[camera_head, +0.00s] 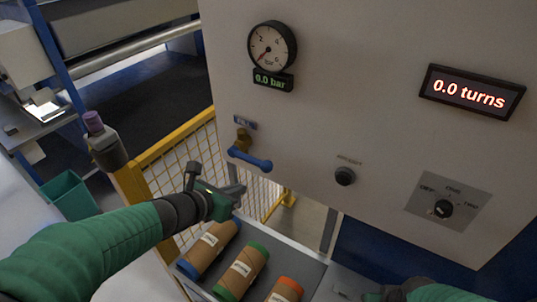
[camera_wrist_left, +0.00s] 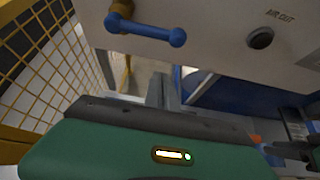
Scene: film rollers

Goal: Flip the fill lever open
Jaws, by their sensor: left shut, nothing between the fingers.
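The fill lever (camera_head: 250,159) is a blue handle on a brass valve, under a small blue label on the grey panel. In the head view it points right and slightly down from its pivot. In the left wrist view the blue lever (camera_wrist_left: 146,28) lies across the top, apart from the fingers. My left gripper (camera_head: 236,191) is shut and empty, just below and left of the lever's free end. It also shows in the left wrist view (camera_wrist_left: 161,90). My right arm (camera_head: 425,290) shows at the bottom right of the head view; its fingers cannot be made out.
Several cardboard rollers (camera_head: 243,270) lie below. A yellow mesh fence (camera_head: 172,150) stands left.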

